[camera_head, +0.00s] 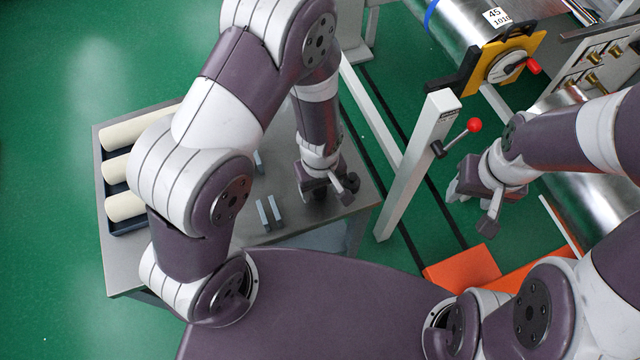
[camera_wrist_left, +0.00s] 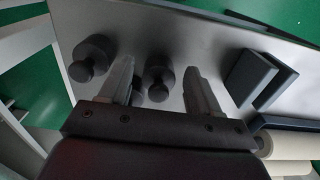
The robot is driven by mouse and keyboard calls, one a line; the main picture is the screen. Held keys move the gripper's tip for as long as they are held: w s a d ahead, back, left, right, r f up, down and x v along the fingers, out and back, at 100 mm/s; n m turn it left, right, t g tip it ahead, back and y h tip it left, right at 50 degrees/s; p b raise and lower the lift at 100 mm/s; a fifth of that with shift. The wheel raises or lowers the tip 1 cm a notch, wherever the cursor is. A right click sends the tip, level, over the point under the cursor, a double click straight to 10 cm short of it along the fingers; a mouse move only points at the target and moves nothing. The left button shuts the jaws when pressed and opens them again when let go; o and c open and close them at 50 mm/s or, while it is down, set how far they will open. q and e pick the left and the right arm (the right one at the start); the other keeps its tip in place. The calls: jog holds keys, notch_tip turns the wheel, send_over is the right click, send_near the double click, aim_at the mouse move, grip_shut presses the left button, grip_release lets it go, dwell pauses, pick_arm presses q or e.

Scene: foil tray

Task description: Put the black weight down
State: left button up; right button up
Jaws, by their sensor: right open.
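My left gripper (camera_head: 328,190) is low over the right end of the grey table (camera_head: 130,275). In the left wrist view its two fingers (camera_wrist_left: 160,85) are apart. A black weight (camera_wrist_left: 158,72) with a round knob shows between the fingertips, with a gap on both sides. A second black weight (camera_wrist_left: 92,55) stands to the left, outside the fingers. Part of another dark round thing (camera_wrist_left: 136,95) shows behind the left finger, mostly hidden. In the head view the weights are mostly hidden by the gripper. My right gripper (camera_head: 468,190) is open and empty, off the table's right side.
Two slim grey blocks (camera_head: 269,213) stand on the table left of my left gripper. Several cream rolls (camera_head: 125,206) lie in a dark tray (camera_head: 118,228) at the left end. A white post with a red-knobbed lever (camera_head: 474,125) and a roller machine (camera_head: 500,65) stand to the right.

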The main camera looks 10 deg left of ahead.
pick_arm(q)
notch_tip(320, 180, up, 12)
jog(key=s+a+r+m+t, duration=0.1)
jog(key=s+a+r+m, duration=0.1)
jog(key=a+m, duration=0.5)
jog(key=shift+s+a+r, duration=0.3)
jog(key=shift+a+r, duration=0.4)
jog(key=shift+a, duration=0.45)
dwell(0.5)
